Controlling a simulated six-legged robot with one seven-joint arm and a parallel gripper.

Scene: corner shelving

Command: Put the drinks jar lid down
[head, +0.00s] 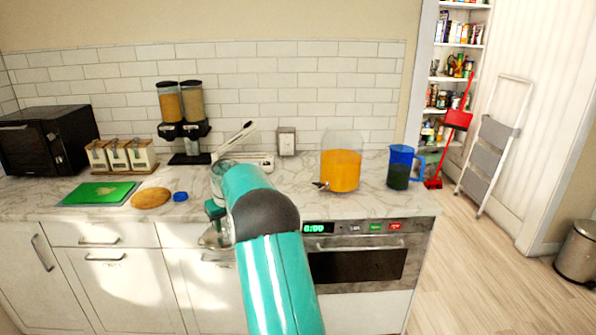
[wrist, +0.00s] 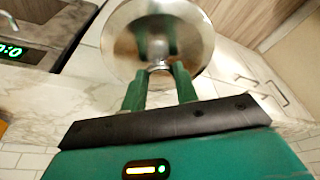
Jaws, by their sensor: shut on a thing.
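The drinks jar lid is a round, shiny silver disc (wrist: 188,38) with a knob at its middle. My gripper (wrist: 158,70) is shut on this knob, with one green finger on each side, in the wrist view. The lid hangs near the front edge of the countertop (wrist: 100,85). In the head view my arm hides most of the gripper; part of the lid (head: 208,240) shows in front of the counter edge. The drinks jar (head: 341,170) is clear, holds orange liquid and has a spigot. It stands on the counter to the right, with no lid on it.
A blue jug (head: 401,167) stands right of the jar. Dispensers (head: 182,120) stand at the wall. Counter between arm and jar is mostly clear.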

